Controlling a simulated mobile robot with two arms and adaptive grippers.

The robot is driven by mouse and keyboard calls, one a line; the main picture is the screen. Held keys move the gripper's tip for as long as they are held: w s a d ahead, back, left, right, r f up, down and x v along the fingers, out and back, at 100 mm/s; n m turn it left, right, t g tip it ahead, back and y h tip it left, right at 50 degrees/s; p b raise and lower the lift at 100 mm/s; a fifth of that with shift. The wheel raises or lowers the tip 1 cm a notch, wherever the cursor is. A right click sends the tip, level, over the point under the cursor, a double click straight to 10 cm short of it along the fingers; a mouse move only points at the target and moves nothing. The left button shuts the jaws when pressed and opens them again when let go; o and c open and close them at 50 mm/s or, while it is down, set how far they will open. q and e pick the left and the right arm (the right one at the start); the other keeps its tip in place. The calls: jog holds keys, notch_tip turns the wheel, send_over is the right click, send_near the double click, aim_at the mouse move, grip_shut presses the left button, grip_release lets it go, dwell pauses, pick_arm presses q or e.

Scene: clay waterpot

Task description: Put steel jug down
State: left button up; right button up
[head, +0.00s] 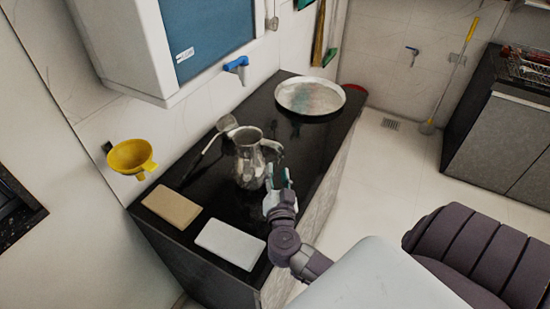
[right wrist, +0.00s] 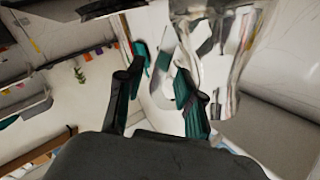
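The steel jug (head: 252,160) is shiny and upright on the black counter (head: 318,142), with its handle on the right side. My right gripper (head: 277,180) is at the handle side of the jug, low over the counter. In the right wrist view its two teal-padded fingers (right wrist: 165,82) stand apart with a gap between them. The jug (right wrist: 225,50) shows at the top right there, its handle close to the right finger. Whether finger and handle touch I cannot tell. My left gripper is not in view.
A round metal tray (head: 310,96) lies at the counter's far end. A ladle (head: 222,128) lies behind the jug. A tan board (head: 171,207) and a white board (head: 230,243) lie at the near end. A yellow funnel (head: 130,157) and a blue tap (head: 236,65) are at the wall.

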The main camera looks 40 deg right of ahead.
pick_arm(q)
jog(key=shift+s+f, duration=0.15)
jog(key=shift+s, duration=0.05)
pick_arm(e)
jog(key=v, duration=0.5)
jog(key=shift+s, duration=0.1)
